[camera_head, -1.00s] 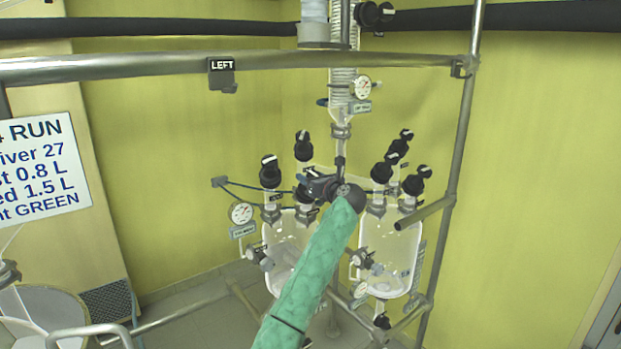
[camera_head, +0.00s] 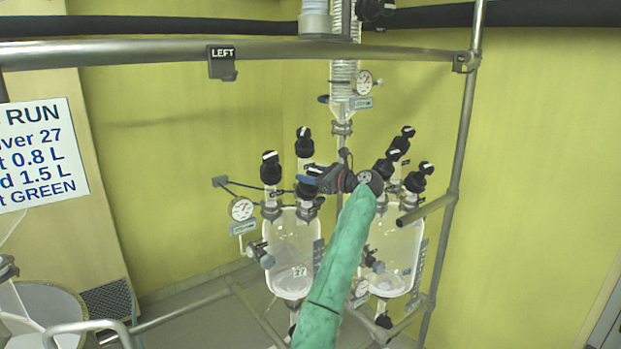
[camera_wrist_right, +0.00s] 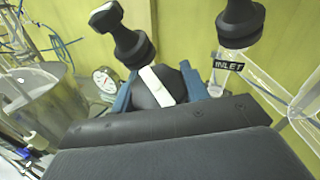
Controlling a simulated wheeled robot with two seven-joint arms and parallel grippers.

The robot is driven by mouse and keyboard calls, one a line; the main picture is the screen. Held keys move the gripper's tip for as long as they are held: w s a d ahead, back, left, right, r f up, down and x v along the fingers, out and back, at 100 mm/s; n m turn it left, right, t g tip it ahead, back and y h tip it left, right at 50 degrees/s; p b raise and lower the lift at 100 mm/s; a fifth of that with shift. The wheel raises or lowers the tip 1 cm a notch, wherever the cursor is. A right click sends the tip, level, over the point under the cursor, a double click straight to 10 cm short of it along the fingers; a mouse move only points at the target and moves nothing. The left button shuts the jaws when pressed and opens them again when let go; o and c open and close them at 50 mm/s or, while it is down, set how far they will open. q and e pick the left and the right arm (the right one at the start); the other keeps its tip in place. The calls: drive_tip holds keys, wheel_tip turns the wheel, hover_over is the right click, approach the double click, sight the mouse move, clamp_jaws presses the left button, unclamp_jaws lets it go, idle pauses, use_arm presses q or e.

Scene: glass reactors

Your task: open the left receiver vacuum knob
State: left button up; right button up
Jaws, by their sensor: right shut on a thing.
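My right gripper (camera_head: 308,181) reaches over the top of the left glass receiver (camera_head: 291,265) in the head view. In the right wrist view its blue fingers (camera_wrist_right: 160,90) are shut on a black knob (camera_wrist_right: 168,95) with a white bar across its top, one finger on each side. In that view the white bar runs at a slant. In the head view the gripper mostly hides the held knob (camera_head: 305,193). The knob's own label is not readable. My left gripper is not in view.
Two other black knobs (camera_head: 270,168) (camera_head: 304,142) stand close by on the left receiver. A valve labelled INLET (camera_wrist_right: 240,22) is at the right in the wrist view. A gauge (camera_head: 241,209) hangs at left. The right receiver (camera_head: 398,250) and a metal rail (camera_head: 150,52) are near.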

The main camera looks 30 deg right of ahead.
drive_tip(key=n+g+y, duration=0.3)
drive_tip(key=n, duration=0.1)
drive_tip(key=shift+s+n, duration=0.1)
drive_tip(key=shift+n, duration=0.3)
drive_tip(key=n+g+y, duration=0.1)
drive_tip(key=n+g, duration=0.1)
drive_tip(key=n+g+y, duration=0.1)
drive_tip(key=n, duration=0.1)
drive_tip(key=shift+s+a+f+g, duration=0.1)
drive_tip(key=shift+s+a+g, duration=0.1)
drive_tip(key=shift+g, duration=0.2)
drive_tip(key=n+g, duration=0.3)
drive_tip(key=shift+s+y, duration=0.1)
drive_tip(key=shift+y, duration=0.3)
drive_tip(key=n+g+p, duration=0.1)
drive_tip(key=n+g, duration=0.1)
drive_tip(key=n+g+p, duration=0.1)
drive_tip(key=g, duration=0.1)
drive_tip(key=shift+s+f+n+h, duration=0.1)
drive_tip(key=shift+s+n+h, duration=0.1)
drive_tip(key=shift+n+h, duration=0.15)
drive_tip(key=shift+s+f+n+g+h, duration=0.15)
drive_tip(key=shift+n+g+h, duration=0.2)
drive_tip(key=shift+n+g, duration=0.75)
drive_tip(key=shift+a+n, duration=0.1)
drive_tip(key=shift+n, duration=0.25)
drive_tip(key=o, duration=1)
